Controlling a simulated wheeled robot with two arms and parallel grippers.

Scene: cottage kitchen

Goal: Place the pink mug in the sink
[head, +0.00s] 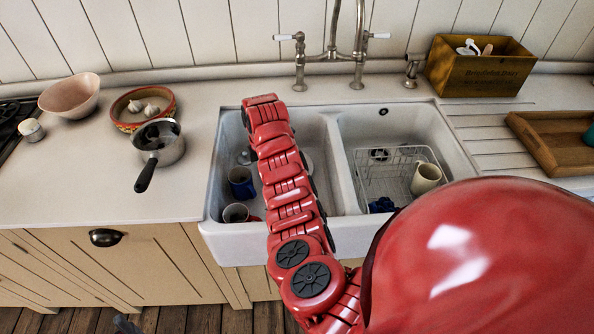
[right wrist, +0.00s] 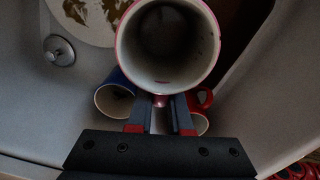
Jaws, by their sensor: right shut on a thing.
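In the right wrist view the pink mug (right wrist: 166,78), with a pale inside and a pink-red rim, faces the camera with its open mouth. My right gripper (right wrist: 160,108) is shut on the mug's handle side, with a finger on each side. The mug is over the left basin of the white double sink (head: 344,238); whether it touches the bottom I cannot tell. In the head view my red right arm reaches across the left basin and hides the gripper and the held mug. My left gripper is not in view.
The left basin also holds a blue mug (head: 241,182), which shows in the wrist view (right wrist: 115,97), a red-handled mug (head: 236,213), and a round plate (right wrist: 95,20). The right basin holds a wire rack (head: 385,180) and cream mug (head: 425,178). A saucepan (head: 160,150) stands left.

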